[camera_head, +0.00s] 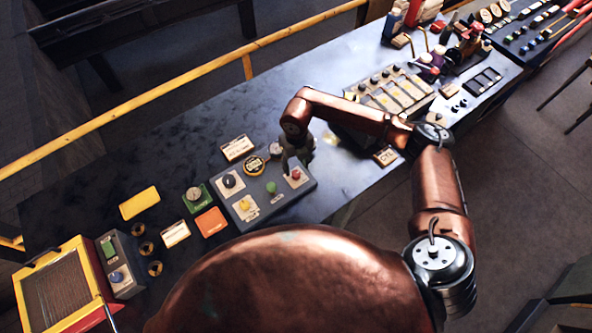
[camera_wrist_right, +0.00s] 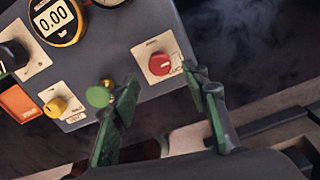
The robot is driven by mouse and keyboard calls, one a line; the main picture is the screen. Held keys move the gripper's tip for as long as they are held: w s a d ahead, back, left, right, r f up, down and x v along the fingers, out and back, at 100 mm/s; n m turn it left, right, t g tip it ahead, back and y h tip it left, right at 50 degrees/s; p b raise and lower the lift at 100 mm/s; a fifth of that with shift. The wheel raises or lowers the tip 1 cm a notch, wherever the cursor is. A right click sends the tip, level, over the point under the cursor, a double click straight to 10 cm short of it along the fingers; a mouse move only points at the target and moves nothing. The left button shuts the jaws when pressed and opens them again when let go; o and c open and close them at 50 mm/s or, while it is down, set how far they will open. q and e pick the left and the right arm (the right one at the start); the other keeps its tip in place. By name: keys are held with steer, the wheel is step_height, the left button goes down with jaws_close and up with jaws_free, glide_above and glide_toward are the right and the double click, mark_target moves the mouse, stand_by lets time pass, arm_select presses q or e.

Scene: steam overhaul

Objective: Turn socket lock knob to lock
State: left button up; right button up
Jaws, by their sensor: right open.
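The grey control panel (camera_head: 275,200) on the bench carries a red knob (camera_head: 295,174), a green round knob (camera_head: 271,187), a yellow knob (camera_head: 244,204) and a black knob (camera_head: 229,181). In the right wrist view the red knob (camera_wrist_right: 160,64) sits on a pale plate with small lettering; I cannot read whether it names the socket lock. My right gripper (camera_head: 297,153) is over the panel's right end. Its fingers (camera_wrist_right: 163,92) are open and apart, with the red knob just beyond the gap between their tips. The green knob (camera_wrist_right: 98,96) is beside the left finger. My left gripper is not in view.
Orange (camera_head: 211,222) and yellow (camera_head: 139,202) plates and several brass rings lie left. A yellow-framed box (camera_head: 62,290) stands at the left end. A yellow rail (camera_head: 190,77) runs behind the bench.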

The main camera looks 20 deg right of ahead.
mark_target(296, 173)
step_height(296, 173, up, 7)
stand_by(0.3)
stand_by(0.4)
